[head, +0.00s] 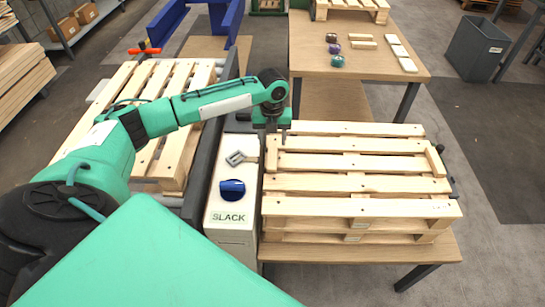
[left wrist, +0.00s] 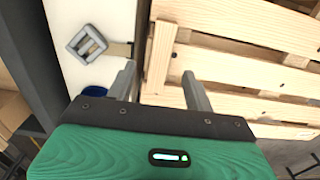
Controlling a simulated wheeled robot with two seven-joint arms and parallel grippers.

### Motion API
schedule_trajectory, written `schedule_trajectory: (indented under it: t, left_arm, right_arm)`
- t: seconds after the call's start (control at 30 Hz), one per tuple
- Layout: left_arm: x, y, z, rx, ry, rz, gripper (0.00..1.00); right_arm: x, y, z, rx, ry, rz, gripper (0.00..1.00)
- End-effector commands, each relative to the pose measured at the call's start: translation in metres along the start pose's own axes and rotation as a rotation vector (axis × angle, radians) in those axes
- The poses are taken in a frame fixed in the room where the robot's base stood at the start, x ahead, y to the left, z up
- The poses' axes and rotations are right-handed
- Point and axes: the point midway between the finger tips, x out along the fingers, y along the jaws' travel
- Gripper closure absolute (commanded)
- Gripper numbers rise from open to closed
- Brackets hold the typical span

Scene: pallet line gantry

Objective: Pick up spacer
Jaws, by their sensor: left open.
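A short pale wooden block, which looks like the spacer (head: 271,157), lies along the left edge of the top pallet (head: 355,185). A similar block (head: 435,161) lies at the pallet's right edge. My left gripper (head: 277,134) is open, pointing down over the pallet's left side. In the left wrist view, the spacer (left wrist: 160,52) shows between the two fingers of the gripper (left wrist: 158,72), apart from both. I cannot tell how far the fingertips are above it. My right gripper is not in view.
Left of the pallet stands a white housing labelled SLACK (head: 228,235), with a blue knob (head: 232,188) and a grey buckle (head: 235,158). Another pallet (head: 165,80) lies beyond it. A back table (head: 385,65) holds coils and wooden strips. A grey bin (head: 478,50) stands right.

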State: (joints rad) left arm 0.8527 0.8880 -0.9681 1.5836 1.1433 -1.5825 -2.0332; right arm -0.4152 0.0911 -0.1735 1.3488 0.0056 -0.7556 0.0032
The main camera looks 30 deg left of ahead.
Motion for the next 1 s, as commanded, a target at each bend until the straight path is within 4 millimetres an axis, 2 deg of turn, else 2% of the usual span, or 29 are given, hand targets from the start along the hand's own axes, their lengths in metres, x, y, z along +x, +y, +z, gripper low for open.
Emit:
schedule_trajectory:
  t: [0.17,0.4,0.5,0.77,1.0]
  left_arm:
    - [0.012,0.0,0.0,0.0,0.001,0.001,0.47]
    - [0.047,-0.001,0.002,0.0,0.001,0.001,0.47]
    - [0.056,0.0,0.001,0.0,0.0,0.002,0.47]
    - [0.059,-0.001,0.002,0.001,-0.001,0.001,0.47]
    - [0.058,-0.001,0.002,0.001,-0.001,0.001,0.94]
  right_arm:
    - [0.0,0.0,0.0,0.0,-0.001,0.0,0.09]
    - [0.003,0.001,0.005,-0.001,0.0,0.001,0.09]
    - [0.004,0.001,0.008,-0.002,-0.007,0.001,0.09]
    - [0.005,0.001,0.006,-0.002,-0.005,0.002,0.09]
    - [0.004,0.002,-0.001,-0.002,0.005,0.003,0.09]
